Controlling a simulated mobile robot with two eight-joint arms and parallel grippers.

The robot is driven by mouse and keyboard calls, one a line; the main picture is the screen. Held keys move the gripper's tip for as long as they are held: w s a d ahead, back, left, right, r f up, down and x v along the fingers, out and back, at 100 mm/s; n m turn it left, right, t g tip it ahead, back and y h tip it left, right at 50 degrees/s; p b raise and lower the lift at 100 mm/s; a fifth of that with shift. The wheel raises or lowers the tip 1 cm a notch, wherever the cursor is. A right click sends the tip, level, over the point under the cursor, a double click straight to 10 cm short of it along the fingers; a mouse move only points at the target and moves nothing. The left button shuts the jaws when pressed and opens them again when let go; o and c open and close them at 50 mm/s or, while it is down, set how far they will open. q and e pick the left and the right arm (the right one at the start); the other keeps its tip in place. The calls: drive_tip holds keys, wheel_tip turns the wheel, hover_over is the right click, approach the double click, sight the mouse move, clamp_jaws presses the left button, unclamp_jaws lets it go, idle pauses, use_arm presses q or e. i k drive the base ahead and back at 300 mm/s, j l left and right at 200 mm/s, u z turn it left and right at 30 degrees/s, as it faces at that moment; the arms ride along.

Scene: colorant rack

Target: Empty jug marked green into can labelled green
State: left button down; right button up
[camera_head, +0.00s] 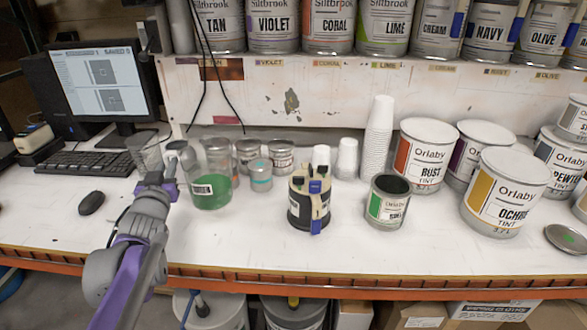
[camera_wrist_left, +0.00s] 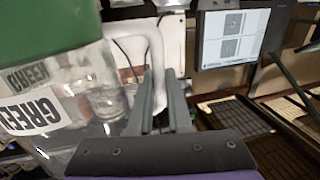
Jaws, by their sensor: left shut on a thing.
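The clear jug marked green (camera_head: 212,188) holds green liquid and carries a white label, at the left of the bench. In the left wrist view the jug (camera_wrist_left: 75,75) fills the left side and its label starts "GREE". My left gripper (camera_head: 172,170) is shut on the jug's handle, left of its body; its fingers (camera_wrist_left: 160,105) also show in the wrist view. The jug looks upright; whether its base touches the bench I cannot tell. A small open can with a green label (camera_head: 388,203) stands right of centre, dark inside, its wording unclear. My right gripper is not in view.
A dark container with beige and blue parts (camera_head: 309,203) stands between jug and can. Small metal tins (camera_head: 261,177) and a clear cup (camera_head: 145,153) are near the jug. Stacked white cups (camera_head: 378,140) stand behind the can, large tint cans (camera_head: 505,192) to its right.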

sight(388, 202)
drive_tip(key=k+l, duration=0.15)
drive_tip(key=k, duration=0.3)
drive_tip(key=k+l, duration=0.15)
drive_tip(key=k, duration=0.35)
